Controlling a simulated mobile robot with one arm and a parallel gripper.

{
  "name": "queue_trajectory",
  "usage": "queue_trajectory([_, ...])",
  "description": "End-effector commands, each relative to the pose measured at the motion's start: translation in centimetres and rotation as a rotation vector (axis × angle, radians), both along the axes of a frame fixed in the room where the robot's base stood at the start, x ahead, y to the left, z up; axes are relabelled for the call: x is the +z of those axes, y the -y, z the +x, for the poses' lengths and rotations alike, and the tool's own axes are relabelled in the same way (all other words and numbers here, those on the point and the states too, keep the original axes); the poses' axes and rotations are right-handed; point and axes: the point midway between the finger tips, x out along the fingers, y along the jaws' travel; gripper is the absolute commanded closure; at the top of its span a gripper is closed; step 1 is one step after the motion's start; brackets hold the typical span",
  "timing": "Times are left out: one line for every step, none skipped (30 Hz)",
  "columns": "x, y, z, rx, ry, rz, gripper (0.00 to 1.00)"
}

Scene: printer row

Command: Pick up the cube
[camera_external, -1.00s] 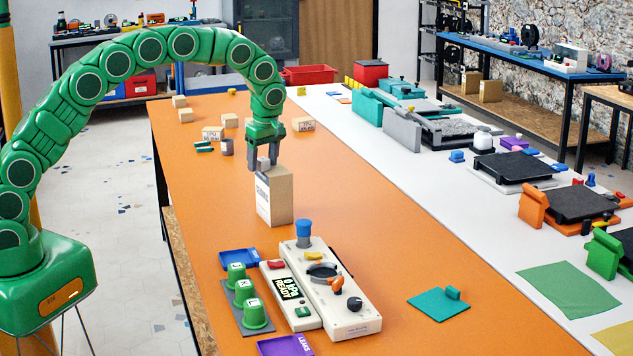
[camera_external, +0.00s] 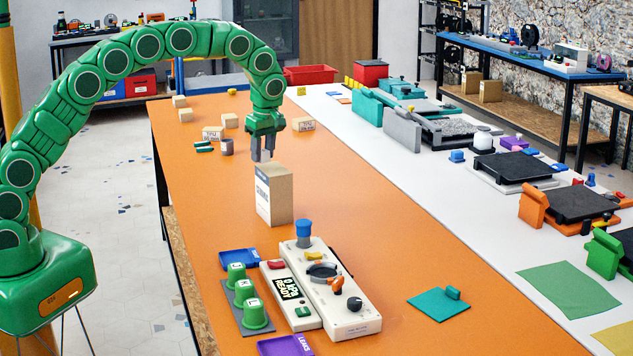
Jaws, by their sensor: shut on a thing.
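My gripper (camera_external: 263,153) hangs at the end of the green arm over the orange table, pointing down. It is shut on a small grey cube (camera_external: 263,156), which shows between the fingertips. The cube is small in this view, and its lower part is close to the top edge of a tall cardboard box (camera_external: 273,196). The box stands upright in front of the gripper. I cannot tell how far the cube is from the box.
A white control panel (camera_external: 345,318) with knobs, green cups (camera_external: 254,312) and a blue tray (camera_external: 240,259) are nearer the camera. Small boxes (camera_external: 213,133) and a grey can (camera_external: 227,147) lie behind and left. The orange table (camera_external: 370,220) is clear to the right of the box.

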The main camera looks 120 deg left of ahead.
Motion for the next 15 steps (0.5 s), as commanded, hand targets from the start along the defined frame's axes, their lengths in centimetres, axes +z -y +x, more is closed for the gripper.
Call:
queue_trajectory([0.6, 0.0, 0.1, 0.0, 0.002, 0.002, 0.96])
queue_trajectory([1.0, 0.0, 0.1, 0.0, 0.002, 0.002, 0.96])
queue_trajectory([1.2, 0.2, -0.1, 0.0, 0.001, 0.002, 0.96])
queue_trajectory([1.3, 0.3, -0.2, 0.0, 0.001, 0.002, 0.96])
queue_trajectory([1.5, 0.5, -0.3, 0.0, 0.001, 0.002, 0.96])
queue_trajectory([1.8, 0.7, -0.4, 0.0, 0.001, 0.002, 0.96])
queue_trajectory([1.9, 0.8, -0.5, -0.001, 0.0, 0.001, 0.96])
queue_trajectory([2.1, 1.0, -0.6, -0.001, -0.001, 0.001, 0.96])
queue_trajectory([2.4, 1.2, -0.8, -0.001, -0.001, 0.0, 0.96])
queue_trajectory([2.6, 1.4, -0.9, -0.002, -0.001, 0.0, 0.96])
queue_trajectory([2.8, 1.6, -1.0, -0.002, -0.001, -0.001, 0.96])
queue_trajectory([3.2, 1.9, -1.2, -0.002, -0.001, -0.001, 0.96])
queue_trajectory([3.5, 2.1, -1.3, -0.002, -0.001, 0.0, 0.96])
queue_trajectory([4.0, 2.3, -1.5, -0.002, -0.001, 0.001, 0.96])
queue_trajectory([4.5, 2.7, -1.7, -0.002, 0.0, 0.002, 0.96])
